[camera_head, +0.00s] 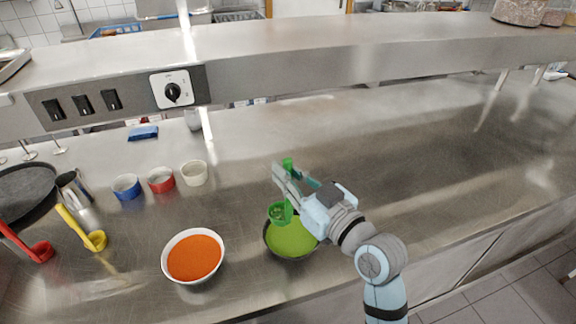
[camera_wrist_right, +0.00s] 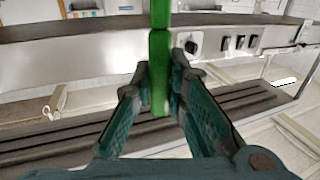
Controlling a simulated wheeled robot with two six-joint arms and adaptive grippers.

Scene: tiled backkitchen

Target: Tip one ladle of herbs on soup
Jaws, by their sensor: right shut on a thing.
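My right gripper (camera_head: 287,180) is shut on the upright handle of a green ladle (camera_head: 280,213). The handle also shows between the fingers in the right wrist view (camera_wrist_right: 160,60). The ladle's cup hangs over the far left side of a dark bowl of green food (camera_head: 292,240). Whether it touches the food is unclear, and I cannot tell what the cup holds. A white bowl of orange soup (camera_head: 194,257) stands to the left, apart from the ladle. My left gripper is not in view.
A red ladle (camera_head: 40,252) and a yellow ladle (camera_head: 96,241) lie at left, near a dark pan (camera_head: 25,190) and a metal jug (camera_head: 74,188). Blue (camera_head: 126,188), red (camera_head: 161,180) and cream (camera_head: 194,173) cups stand behind the bowls. The counter's right side is clear; a raised shelf (camera_head: 330,50) spans the back.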

